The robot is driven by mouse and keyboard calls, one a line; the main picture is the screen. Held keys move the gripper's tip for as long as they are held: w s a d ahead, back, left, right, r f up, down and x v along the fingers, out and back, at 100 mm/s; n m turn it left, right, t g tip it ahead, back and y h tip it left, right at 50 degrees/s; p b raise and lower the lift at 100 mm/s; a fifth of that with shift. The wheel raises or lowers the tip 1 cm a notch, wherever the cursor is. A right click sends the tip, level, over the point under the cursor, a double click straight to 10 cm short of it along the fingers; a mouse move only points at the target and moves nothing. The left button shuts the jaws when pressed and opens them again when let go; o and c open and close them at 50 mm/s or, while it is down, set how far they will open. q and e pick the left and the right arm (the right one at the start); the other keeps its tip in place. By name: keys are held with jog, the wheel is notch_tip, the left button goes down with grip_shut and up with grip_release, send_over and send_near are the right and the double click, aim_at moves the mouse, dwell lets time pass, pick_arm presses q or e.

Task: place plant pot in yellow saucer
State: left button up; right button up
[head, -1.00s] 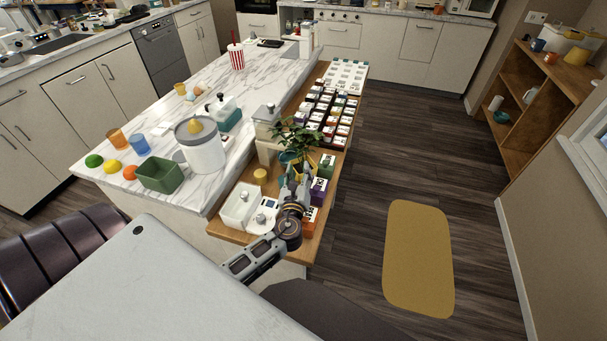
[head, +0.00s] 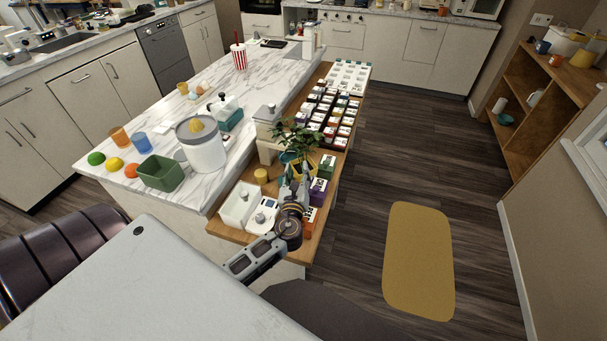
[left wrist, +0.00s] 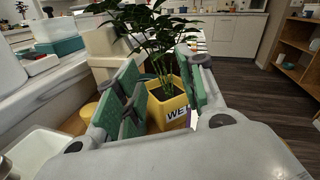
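The plant pot is a yellow pot with dark lettering and a leafy green plant. It shows in the left wrist view (left wrist: 166,112), and its foliage shows in the head view (head: 297,136). It stands on the wooden side counter. My left gripper (head: 294,178) is at the pot's near side; in the left wrist view its green-padded fingers (left wrist: 162,98) are spread on either side of the pot. The left finger looks apart from it; contact on the right cannot be told. I cannot make out a yellow saucer for certain. My right gripper is not in view.
Boxes (head: 318,190) stand close on the pot's right. A small yellow cylinder (head: 261,176), a white bin (head: 238,206) and a scale (head: 263,215) are on its left. A beige stand (head: 267,127) is behind-left. Open floor with a yellow rug (head: 420,260) lies right.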

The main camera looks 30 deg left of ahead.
pick_arm(q)
send_near(301, 147)
jog(key=shift+x, duration=1.05)
jog(key=shift+p+x, duration=0.35)
jog(key=shift+x, duration=1.35)
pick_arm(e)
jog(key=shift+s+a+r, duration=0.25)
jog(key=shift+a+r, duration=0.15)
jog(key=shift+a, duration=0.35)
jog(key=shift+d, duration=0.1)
